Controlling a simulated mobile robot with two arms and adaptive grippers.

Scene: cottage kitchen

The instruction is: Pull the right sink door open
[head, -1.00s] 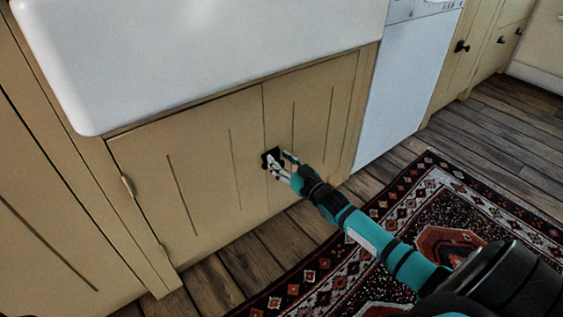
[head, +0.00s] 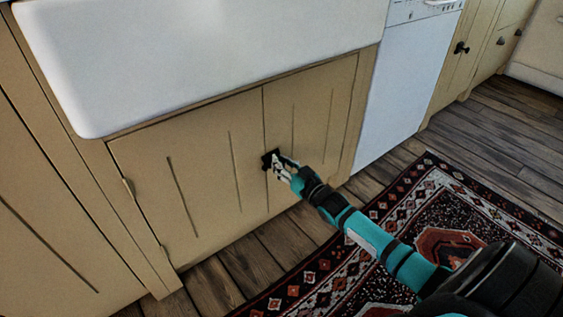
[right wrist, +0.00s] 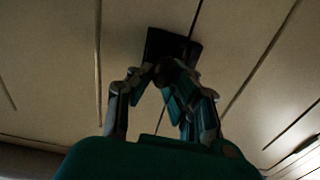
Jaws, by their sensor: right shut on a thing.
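The right sink door (head: 312,112) is a narrow tan panel under the white sink, and it is closed flush beside the wider left door (head: 195,165). A dark knob (head: 268,159) with a dark backing shows at the seam between the doors. My right gripper (head: 281,166) reaches it from the lower right and is shut on it. In the right wrist view the fingers (right wrist: 164,77) close around the knob, in front of its dark plate (right wrist: 172,44). The fingers partly hide the knob. My left gripper is out of view.
The white sink (head: 210,45) overhangs the doors. A white appliance (head: 405,85) stands to the right, with more tan cabinets beyond it. A patterned rug (head: 425,205) lies on the wooden floor (head: 285,240).

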